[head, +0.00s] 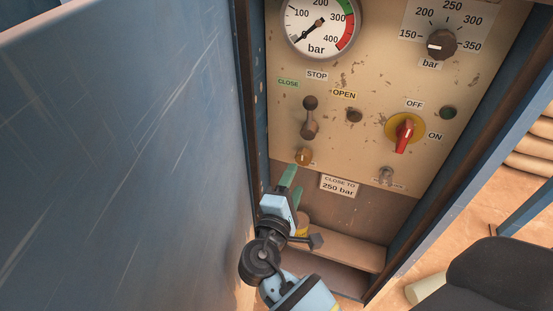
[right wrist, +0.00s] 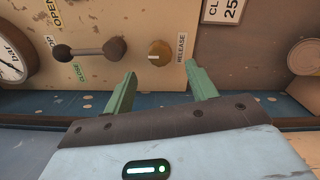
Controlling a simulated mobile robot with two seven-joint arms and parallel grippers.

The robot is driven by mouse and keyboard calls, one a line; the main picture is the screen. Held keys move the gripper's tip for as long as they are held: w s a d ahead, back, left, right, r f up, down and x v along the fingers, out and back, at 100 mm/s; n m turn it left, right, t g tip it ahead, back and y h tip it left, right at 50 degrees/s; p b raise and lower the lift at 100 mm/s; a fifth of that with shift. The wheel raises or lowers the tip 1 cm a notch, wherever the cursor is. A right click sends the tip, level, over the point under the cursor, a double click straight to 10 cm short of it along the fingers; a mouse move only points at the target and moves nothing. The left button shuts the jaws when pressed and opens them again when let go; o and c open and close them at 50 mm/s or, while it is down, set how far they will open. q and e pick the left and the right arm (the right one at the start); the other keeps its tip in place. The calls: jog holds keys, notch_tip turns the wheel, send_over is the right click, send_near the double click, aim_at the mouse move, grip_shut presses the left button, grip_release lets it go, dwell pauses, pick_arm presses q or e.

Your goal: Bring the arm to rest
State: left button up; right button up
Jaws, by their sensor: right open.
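My right gripper (head: 290,180) is in front of the lower part of the control panel (head: 350,85), just below the brass release knob (head: 303,156). In the right wrist view, its two green fingers (right wrist: 164,76) are apart with nothing between them. The release knob (right wrist: 159,53) lies beyond the fingertips, close to the gap; whether a finger touches it I cannot tell. The dark lever (head: 309,118) is above the knob, and it also shows left of it in the right wrist view (right wrist: 88,50). My left gripper is not in view.
A blue panel (head: 120,140) stands close on the left, beside my right arm. A red switch (head: 404,135), a pressure gauge (head: 325,22) and a bar dial (head: 441,44) are on the control panel. A ledge (head: 345,250) juts out below the panel.

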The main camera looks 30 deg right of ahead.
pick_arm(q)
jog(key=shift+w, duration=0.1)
